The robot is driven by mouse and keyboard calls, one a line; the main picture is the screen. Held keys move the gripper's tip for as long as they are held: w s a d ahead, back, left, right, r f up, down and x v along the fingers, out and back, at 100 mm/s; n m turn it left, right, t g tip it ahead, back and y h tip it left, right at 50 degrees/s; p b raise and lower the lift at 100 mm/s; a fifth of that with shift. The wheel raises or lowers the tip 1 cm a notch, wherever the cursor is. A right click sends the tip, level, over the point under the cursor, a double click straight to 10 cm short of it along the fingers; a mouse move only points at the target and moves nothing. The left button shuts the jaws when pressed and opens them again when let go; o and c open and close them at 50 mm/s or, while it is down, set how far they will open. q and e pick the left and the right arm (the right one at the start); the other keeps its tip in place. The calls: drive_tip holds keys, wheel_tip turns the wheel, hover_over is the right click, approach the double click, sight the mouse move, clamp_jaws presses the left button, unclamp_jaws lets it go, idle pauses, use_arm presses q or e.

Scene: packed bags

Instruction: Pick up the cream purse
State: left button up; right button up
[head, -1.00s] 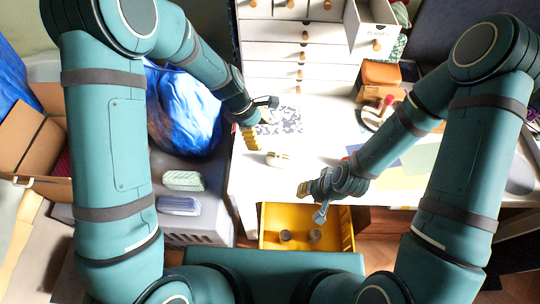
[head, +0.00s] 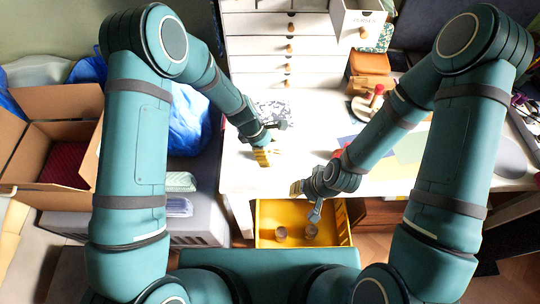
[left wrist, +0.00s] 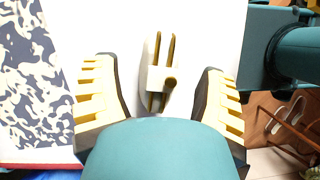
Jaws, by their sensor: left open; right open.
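The cream purse (left wrist: 152,76) lies on the white table in the left wrist view, with gold-brown strips along it and a round brown knob. It shows between the two open fingers of my left gripper (left wrist: 158,88), with a gap on each side. In the head view my left gripper (head: 263,157) is low over the table and hides the purse. My right gripper (head: 296,188) is open and empty near the table's front edge, above the yellow drawer.
The white table (head: 232,175) carries a dark-and-white patterned sheet (left wrist: 32,70). An open yellow drawer (head: 264,215) holds grey round items. White drawers (head: 262,52) and an orange-brown bag (head: 368,64) stand behind. An open cardboard box (head: 50,100) is at left.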

use_arm(q)
drive_tip(key=shift+d+f, duration=0.15)
drive_tip(key=shift+f, duration=0.4)
clamp_jaws()
